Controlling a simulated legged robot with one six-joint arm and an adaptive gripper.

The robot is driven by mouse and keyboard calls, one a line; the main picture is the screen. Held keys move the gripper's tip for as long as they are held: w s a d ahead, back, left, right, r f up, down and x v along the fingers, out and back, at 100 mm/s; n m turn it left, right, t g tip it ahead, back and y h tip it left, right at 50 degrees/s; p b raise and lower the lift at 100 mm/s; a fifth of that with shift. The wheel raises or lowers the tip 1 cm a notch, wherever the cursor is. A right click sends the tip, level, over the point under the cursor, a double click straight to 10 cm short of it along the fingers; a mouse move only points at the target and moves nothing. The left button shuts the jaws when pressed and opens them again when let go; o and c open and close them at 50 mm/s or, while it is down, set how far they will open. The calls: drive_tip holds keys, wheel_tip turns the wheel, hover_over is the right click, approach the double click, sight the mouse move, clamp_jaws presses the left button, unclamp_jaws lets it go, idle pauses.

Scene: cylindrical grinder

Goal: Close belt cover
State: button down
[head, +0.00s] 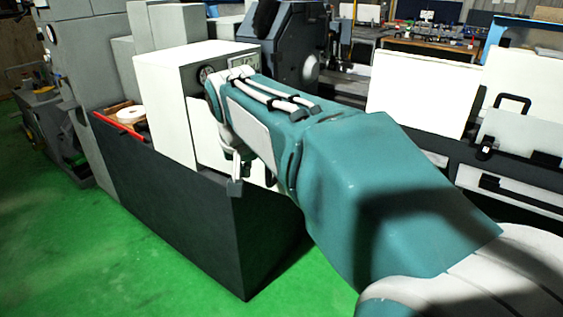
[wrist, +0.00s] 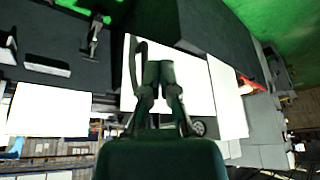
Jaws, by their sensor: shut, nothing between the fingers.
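A white box-shaped housing (head: 163,95) stands on the dark machine base, with a round dial (head: 205,75) on its front face. In the wrist view, its pale front face (wrist: 190,75) is behind my gripper, and the dial (wrist: 198,128) shows near the fingers. I cannot tell for sure which panel is the belt cover or how far it stands open. My gripper (wrist: 159,66) is shut and empty in front of the white face. In the head view, its end (head: 235,186) hangs beside that face, partly hidden by my arm. I cannot tell whether it touches the face.
The dark base (head: 215,220) has a sharp corner toward me. A red-edged recess (head: 120,130) with a white disc (head: 131,114) is at the left. White panels (head: 423,92) and a black handle (head: 513,101) stand at the right. The green floor (head: 60,250) is clear at front left.

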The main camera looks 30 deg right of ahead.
drive_tip(key=s+a+f+n+t+y, duration=0.1)
drive_tip(key=s+a+f+n+t, duration=0.2)
drive_tip(key=s+a+f+n, duration=0.35)
drive_tip(key=w+d+f+n+t+h, duration=0.2)
drive_tip(key=w+d+f+n+t, duration=0.1)
drive_tip(key=w+d+n, duration=0.3)
drive_tip(key=w+d+f+n+t+h, duration=0.1)
drive_tip(key=w+d+f+n+t, duration=0.25)
drive_tip(key=d, duration=0.45)
drive_tip(key=w+d+f+n+t+h, duration=0.2)
drive_tip(key=w+d+f+n+t, duration=0.15)
drive_tip(key=d, duration=0.45)
drive_tip(key=d+x, duration=0.2)
drive_tip(key=x, duration=1.1)
drive_tip(key=shift+s+r+n, duration=0.3)
drive_tip(key=shift+n, duration=0.05)
